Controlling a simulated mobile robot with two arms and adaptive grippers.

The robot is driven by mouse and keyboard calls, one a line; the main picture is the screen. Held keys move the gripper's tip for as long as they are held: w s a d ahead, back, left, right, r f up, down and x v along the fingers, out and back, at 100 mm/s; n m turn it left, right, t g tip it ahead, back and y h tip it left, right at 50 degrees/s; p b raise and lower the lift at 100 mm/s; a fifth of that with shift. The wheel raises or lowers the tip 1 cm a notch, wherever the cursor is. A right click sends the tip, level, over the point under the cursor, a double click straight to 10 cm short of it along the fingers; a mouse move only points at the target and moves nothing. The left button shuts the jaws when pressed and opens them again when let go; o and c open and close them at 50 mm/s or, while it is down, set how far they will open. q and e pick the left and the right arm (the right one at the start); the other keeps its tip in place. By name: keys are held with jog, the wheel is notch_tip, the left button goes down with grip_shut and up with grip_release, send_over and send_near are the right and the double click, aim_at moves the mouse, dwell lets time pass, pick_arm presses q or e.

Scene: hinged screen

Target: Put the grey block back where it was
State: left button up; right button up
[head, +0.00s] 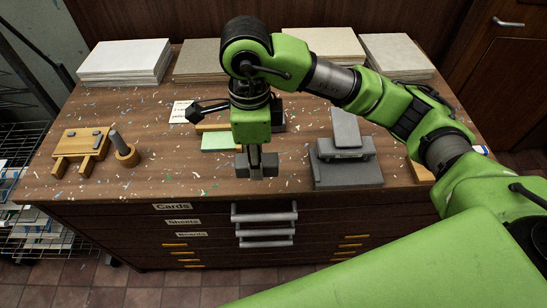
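My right gripper (256,160) points straight down above the front part of the wooden cabinet top (180,180). It appears shut on a grey block (242,167), which shows on both sides of the near finger. I cannot tell whether the block touches the top. To its right stands a grey stepped fixture (347,176) with a tilted grey plate (345,127) on it. Behind the gripper lies a pale green pad (221,141). Dark parts beside the wrist are partly hidden behind it. My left gripper is not in view.
A wooden stand (82,145) and a grey peg in a round wooden base (123,150) are at the left. Paper stacks (125,60) line the back. Drawer handles (264,213) stick out in front. Coloured scraps litter the top, with room left of the gripper.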

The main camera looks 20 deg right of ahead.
jog(key=w+d+f+p, duration=0.1)
jog(key=w+f, duration=0.1)
jog(key=w+d+f+p, duration=0.1)
jog(key=w+d+f, duration=0.1)
jog(key=w+f, duration=0.1)
jog(key=w+d+f+p, duration=0.1)
jog(key=w+d+f, duration=0.1)
jog(key=shift+w+f, duration=0.15)
jog(key=shift+w, duration=0.25)
jog(key=f, duration=0.1)
jog(key=f+p, duration=0.2)
jog(key=shift+w+d+f, duration=0.25)
jog(key=shift+w+f, duration=0.05)
jog(key=shift+f, duration=0.2)
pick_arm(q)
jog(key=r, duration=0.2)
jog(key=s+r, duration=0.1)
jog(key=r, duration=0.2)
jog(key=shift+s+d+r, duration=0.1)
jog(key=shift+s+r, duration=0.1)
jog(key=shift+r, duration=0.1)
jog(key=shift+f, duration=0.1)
pick_arm(e)
jog(key=shift+f, duration=0.1)
jog(key=shift+f, duration=0.15)
jog(key=o, duration=1.1)
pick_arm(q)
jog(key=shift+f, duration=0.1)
